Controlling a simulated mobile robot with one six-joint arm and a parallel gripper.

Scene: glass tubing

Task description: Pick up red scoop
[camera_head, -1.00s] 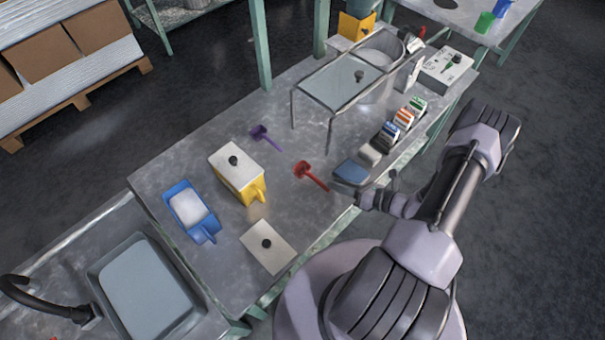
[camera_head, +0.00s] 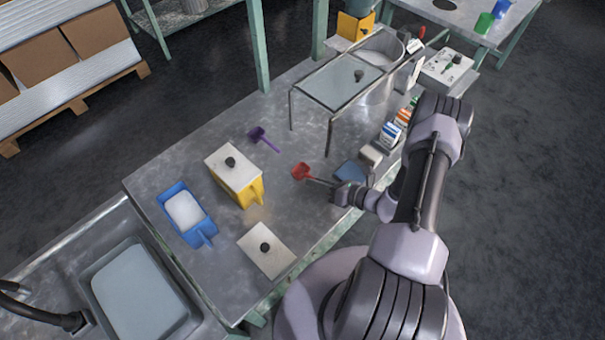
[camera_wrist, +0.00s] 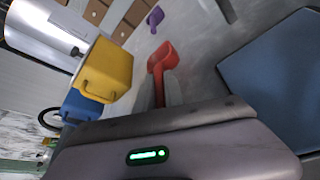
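The red scoop (camera_head: 302,171) lies on the metal table, its bowl toward the upper left and its handle toward my gripper. My gripper (camera_head: 335,189) is low over the table at the handle end. In the wrist view the red scoop (camera_wrist: 162,58) shows beyond my gripper (camera_wrist: 159,92), with the handle running down between the two grey fingers. The fingers are on either side of the handle. I cannot tell whether they touch it. The handle's end is hidden by the gripper.
A blue-topped item (camera_head: 352,171) sits close right of the gripper; a wire-legged glass stand (camera_head: 340,80) is behind. A purple scoop (camera_head: 262,138), yellow container (camera_head: 250,192), blue tub (camera_head: 203,231) and a lid (camera_head: 282,261) lie left. The tabletop around the scoop is clear.

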